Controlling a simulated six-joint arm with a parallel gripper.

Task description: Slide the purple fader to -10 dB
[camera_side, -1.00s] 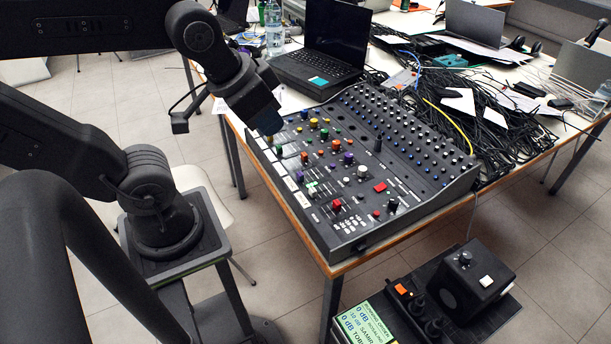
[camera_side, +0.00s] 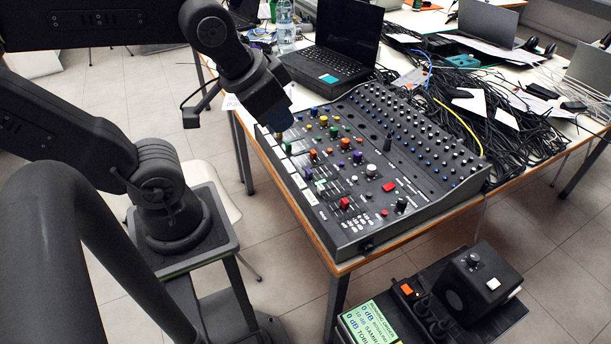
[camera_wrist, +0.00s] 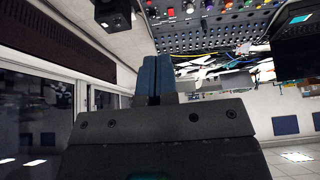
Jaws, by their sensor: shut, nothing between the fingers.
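The mixing desk (camera_side: 350,215) stands on the table in the side view. A second purple cap or knob (camera_side: 357,157) is farther right. My gripper (camera_side: 278,122) is over the desk's far left corner, apart from the purple fader. Its blue fingers (camera_wrist: 157,80) are shut and empty in the wrist view. The scale markings are too small to read.
A laptop (camera_side: 332,45) stands behind the desk, with a heap of black cables (camera_side: 480,130) to the right. A black box with a knob (camera_side: 478,280) and a lit display (camera_side: 367,322) are at the lower right. Coloured caps stand close around the purple fader.

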